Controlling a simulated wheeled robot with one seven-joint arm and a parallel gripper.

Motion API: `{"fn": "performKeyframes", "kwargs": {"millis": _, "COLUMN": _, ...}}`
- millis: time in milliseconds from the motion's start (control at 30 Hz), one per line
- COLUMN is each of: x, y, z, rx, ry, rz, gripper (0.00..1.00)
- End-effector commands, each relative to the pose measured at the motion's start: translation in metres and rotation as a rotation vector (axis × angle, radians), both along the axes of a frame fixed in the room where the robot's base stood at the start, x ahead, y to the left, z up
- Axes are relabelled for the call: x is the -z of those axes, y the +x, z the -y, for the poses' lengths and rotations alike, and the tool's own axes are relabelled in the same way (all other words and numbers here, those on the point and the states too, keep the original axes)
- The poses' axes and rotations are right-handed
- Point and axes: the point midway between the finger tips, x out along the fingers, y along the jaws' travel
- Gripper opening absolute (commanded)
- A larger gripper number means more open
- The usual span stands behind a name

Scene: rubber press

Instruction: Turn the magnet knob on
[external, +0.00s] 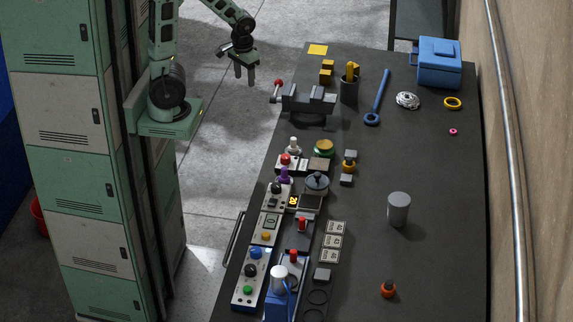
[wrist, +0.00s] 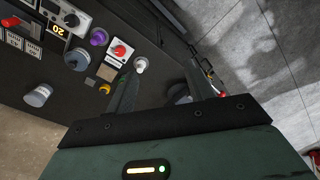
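My gripper (external: 245,80) hangs in the air left of the bench's far part, short of the vise, with its fingers apart and nothing between them. In the wrist view its two fingers (wrist: 160,75) also stand apart. A red knob (external: 285,159) sits on a small pale box at the bench's left edge; it also shows in the wrist view (wrist: 119,50). A black knob (external: 276,188) sits on another pale box nearer the camera, also in the wrist view (wrist: 72,20). I cannot read which knob is the magnet's. My gripper touches neither.
A white knob (external: 293,146) and a purple knob (external: 284,174) stand close to the red one. A vise (external: 306,100) with a red-tipped handle is near my gripper. A grey cylinder (external: 398,208) stands in the bench's open right area. Green lockers (external: 60,108) stand at left.

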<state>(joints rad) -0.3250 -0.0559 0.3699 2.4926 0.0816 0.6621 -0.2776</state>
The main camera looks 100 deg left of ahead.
Motion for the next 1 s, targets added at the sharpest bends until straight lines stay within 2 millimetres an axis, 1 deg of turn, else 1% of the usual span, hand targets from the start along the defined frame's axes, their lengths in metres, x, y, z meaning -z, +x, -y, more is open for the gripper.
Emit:
{"fn": "performKeyframes", "kwargs": {"millis": 33, "x": 0.026, "y": 0.018, "z": 0.003, "rx": -0.085, "ry": -0.004, "rz": 0.007, "gripper": 0.53}}
{"fn": "performKeyframes", "kwargs": {"millis": 100, "x": 0.044, "y": 0.042, "z": 0.009, "rx": -0.234, "ry": -0.014, "rz": 0.021, "gripper": 0.53}}
{"fn": "performKeyframes", "kwargs": {"millis": 200, "x": 0.066, "y": 0.074, "z": 0.019, "rx": -0.441, "ry": -0.027, "rz": 0.040, "gripper": 0.53}}
{"fn": "performKeyframes", "kwargs": {"millis": 300, "x": 0.083, "y": 0.100, "z": 0.031, "rx": -0.619, "ry": -0.042, "rz": 0.054, "gripper": 0.53}}
{"fn": "performKeyframes", "kwargs": {"millis": 400, "x": 0.093, "y": 0.119, "z": 0.041, "rx": -0.748, "ry": -0.055, "rz": 0.062, "gripper": 0.53}}
{"fn": "performKeyframes", "kwargs": {"millis": 500, "x": 0.098, "y": 0.129, "z": 0.047, "rx": -0.825, "ry": -0.062, "rz": 0.067, "gripper": 0.53}}
{"fn": "performKeyframes", "kwargs": {"millis": 667, "x": 0.105, "y": 0.134, "z": 0.049, "rx": -0.861, "ry": -0.066, "rz": 0.068, "gripper": 0.53}}
{"fn": "performKeyframes", "kwargs": {"millis": 767, "x": 0.118, "y": 0.134, "z": 0.049, "rx": -0.860, "ry": -0.064, "rz": 0.065, "gripper": 0.53}}
{"fn": "performKeyframes", "kwargs": {"millis": 1000, "x": 0.168, "y": 0.136, "z": 0.048, "rx": -0.861, "ry": -0.064, "rz": 0.064, "gripper": 0.53}}
